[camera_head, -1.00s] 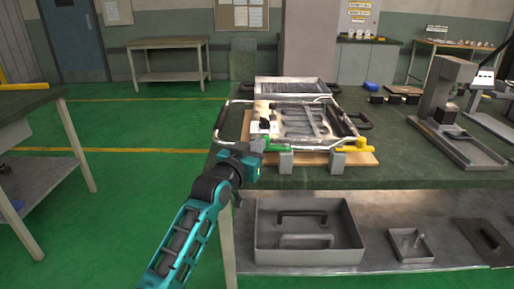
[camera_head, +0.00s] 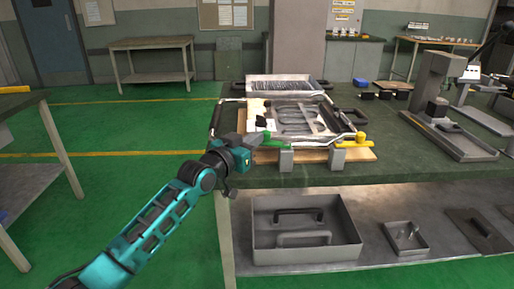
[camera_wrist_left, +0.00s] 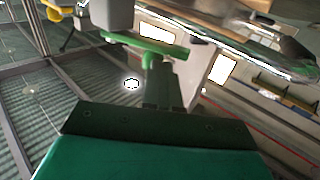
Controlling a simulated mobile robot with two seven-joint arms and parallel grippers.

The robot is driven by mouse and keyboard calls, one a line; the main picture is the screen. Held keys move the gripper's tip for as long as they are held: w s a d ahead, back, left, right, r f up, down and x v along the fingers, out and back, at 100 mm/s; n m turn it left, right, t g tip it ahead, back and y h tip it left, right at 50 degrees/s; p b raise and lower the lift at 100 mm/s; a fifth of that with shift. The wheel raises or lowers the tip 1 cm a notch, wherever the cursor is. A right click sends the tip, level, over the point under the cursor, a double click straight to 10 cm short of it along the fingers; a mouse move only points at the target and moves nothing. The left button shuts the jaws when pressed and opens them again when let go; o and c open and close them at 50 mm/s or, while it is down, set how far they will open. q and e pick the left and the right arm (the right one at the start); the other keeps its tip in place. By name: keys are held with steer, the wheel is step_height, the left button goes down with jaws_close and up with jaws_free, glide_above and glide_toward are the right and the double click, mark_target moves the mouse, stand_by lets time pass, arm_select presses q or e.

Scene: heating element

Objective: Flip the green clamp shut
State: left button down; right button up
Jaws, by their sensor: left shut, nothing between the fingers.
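The green clamp (camera_head: 279,141) sits at the front left of the metal heating fixture (camera_head: 347,124) on the workbench. In the left wrist view its green lever (camera_wrist_left: 146,44) lies across the top, with a green stem below it. My left gripper (camera_head: 257,140) is shut and empty, just left of the clamp in the head view. Its dark closed fingers (camera_wrist_left: 168,84) show in the wrist view close to the green stem; I cannot tell whether they touch it. My right gripper is not in view.
A yellow clamp (camera_head: 350,140) stands at the fixture's front right. Grey blocks (camera_head: 286,160) stand under the front edge of the wooden board (camera_head: 316,156). A press (camera_head: 436,95) stands to the right. A grey bin (camera_head: 307,236) sits on the lower shelf.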

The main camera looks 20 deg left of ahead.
arm_select(q)
steer(key=shift+w+a, duration=0.2)
steer(key=shift+w, duration=0.45)
steer(key=shift+w+a, duration=0.15)
steer(key=shift+w, duration=0.45)
steer(key=shift+w+b, duration=0.45)
steer(key=shift+w, duration=0.5)
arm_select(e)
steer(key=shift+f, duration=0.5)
arm_select(q)
steer(key=shift+w, duration=0.1)
